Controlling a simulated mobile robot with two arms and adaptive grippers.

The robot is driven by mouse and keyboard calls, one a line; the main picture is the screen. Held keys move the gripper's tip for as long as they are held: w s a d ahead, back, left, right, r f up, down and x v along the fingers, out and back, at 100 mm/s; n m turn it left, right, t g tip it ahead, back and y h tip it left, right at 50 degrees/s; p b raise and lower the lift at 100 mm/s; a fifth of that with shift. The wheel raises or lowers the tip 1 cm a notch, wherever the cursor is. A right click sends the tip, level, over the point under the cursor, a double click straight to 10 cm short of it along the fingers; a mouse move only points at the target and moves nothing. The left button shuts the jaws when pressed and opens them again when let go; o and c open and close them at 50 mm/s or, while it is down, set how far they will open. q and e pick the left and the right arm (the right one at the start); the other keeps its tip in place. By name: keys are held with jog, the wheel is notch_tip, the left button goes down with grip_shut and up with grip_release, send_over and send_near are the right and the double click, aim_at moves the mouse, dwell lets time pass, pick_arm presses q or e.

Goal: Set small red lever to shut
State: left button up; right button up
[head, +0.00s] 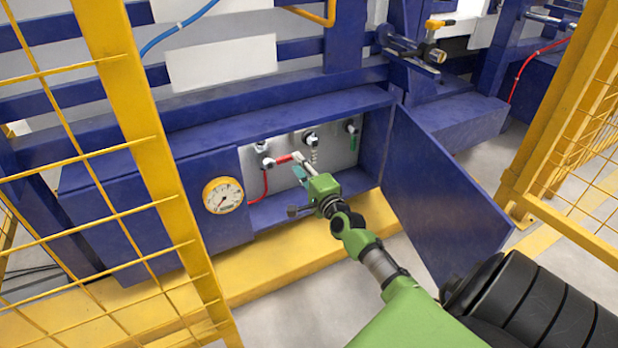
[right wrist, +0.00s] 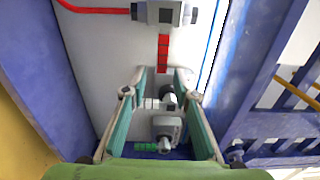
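The small red lever (head: 284,159) is on a valve on the white panel inside the open blue cabinet. In the head view it lies about level, pointing right from its valve. In the right wrist view the red lever (right wrist: 163,53) runs from its grey valve (right wrist: 165,13) toward my right gripper. My right gripper (head: 299,165) is at the panel, by the lever's free end. In the right wrist view its two teal-padded fingers (right wrist: 162,75) are apart, with the lever's end around the gap between the tips. Whether they touch it I cannot tell. My left gripper is not in view.
A white lever (head: 314,156) and a green lever (head: 354,143) are to the right on the panel. The blue cabinet door (head: 440,195) stands open at the right. A gauge (head: 223,195) is left of the opening. Yellow fencing (head: 150,165) stands nearer at the left.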

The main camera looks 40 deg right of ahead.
jog(key=v, duration=0.7)
jog(key=shift+s, duration=0.3)
jog(key=shift+f, duration=0.1)
